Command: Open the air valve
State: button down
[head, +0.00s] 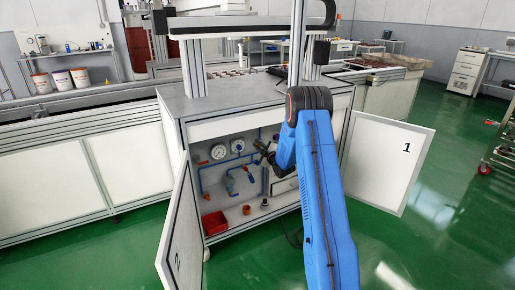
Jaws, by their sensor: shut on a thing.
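The open cabinet (228,232) under the workbench holds blue air piping (201,182) on its back wall. My gripper (261,147) reaches into the cabinet's upper middle, right of two round gauges, at the blue pipe. It is shut on a small part there, apparently the air valve's handle. The valve is mostly hidden by my gripper, and its handle position cannot be made out. My blue arm covers the right part of the opening.
The left door (181,232) and the right door marked 1 (388,160) stand open on either side. Two gauges (237,146) are close left of my gripper. A red bin (215,223) sits on the cabinet floor. Green floor is free at right.

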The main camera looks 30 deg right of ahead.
jog(key=m, duration=0.3)
jog(key=shift+d+r, duration=0.35)
jog(key=m, duration=0.1)
jog(key=d+m, duration=0.1)
jog(key=m, duration=0.1)
jog(key=shift+r+m, duration=0.3)
jog(key=shift+r, duration=0.1)
jog(key=shift+d+r+m, duration=0.1)
jog(key=shift+d+m, duration=0.2)
jog(key=shift+m, duration=0.65)
jog(key=shift+d+f+m, duration=0.1)
jog(key=shift+d+m, duration=0.2)
jog(key=shift+m, duration=0.6)
jog(key=shift+d+r+m, duration=0.1)
jog(key=shift+d+m, duration=0.2)
jog(key=shift+m, duration=0.65)
jog(key=c, duration=1.8)
grip_release()
jog(key=shift+s, duration=0.1)
jog(key=s, duration=1.7)
jog(key=shift+d, duration=0.3)
jog(key=shift+r, duration=0.1)
